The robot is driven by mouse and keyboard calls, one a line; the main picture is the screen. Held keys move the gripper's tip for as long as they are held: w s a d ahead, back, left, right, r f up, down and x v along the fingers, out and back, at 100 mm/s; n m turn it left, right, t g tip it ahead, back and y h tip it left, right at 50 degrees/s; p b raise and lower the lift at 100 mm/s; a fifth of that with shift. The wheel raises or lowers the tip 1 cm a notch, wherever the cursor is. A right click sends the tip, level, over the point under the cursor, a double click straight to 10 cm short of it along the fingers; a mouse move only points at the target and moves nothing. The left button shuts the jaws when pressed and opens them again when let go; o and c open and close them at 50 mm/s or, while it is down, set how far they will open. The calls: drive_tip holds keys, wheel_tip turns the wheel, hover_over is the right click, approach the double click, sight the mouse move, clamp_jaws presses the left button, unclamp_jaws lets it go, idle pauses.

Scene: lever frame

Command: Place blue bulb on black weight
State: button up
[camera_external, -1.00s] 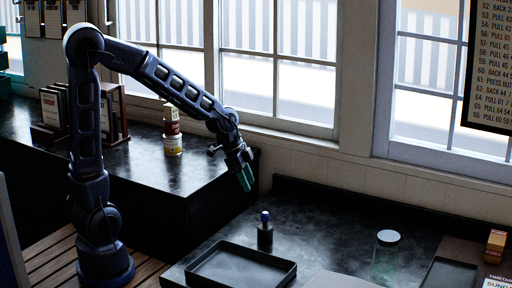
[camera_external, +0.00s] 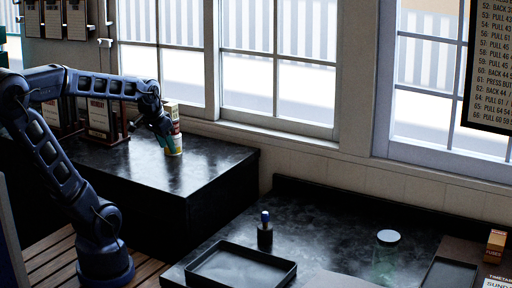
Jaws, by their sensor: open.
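A small blue bulb (camera_external: 265,217) stands upright on top of a small black weight (camera_external: 265,237) on the dark right-hand counter. The two look in contact, though they are small in the picture. My gripper (camera_external: 166,142) is open, far to the left of them over the left counter. Its fingers are right by a stack of red and yellow cans, and I cannot tell whether they touch it.
The stacked cans (camera_external: 174,140) stand near the window on the left counter (camera_external: 195,165). Book racks (camera_external: 100,118) are left of them. A black tray (camera_external: 240,270) lies in front of the weight. A lidded jar (camera_external: 387,250) stands to the right.

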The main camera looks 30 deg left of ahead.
drive_tip(key=s+a+r+n+y, duration=0.1)
drive_tip(key=s+a+n, duration=0.2)
drive_tip(key=s+a, duration=0.2)
drive_tip(key=shift+s+a+n+t, duration=0.3)
drive_tip(key=shift+a, duration=0.45)
idle(0.7)
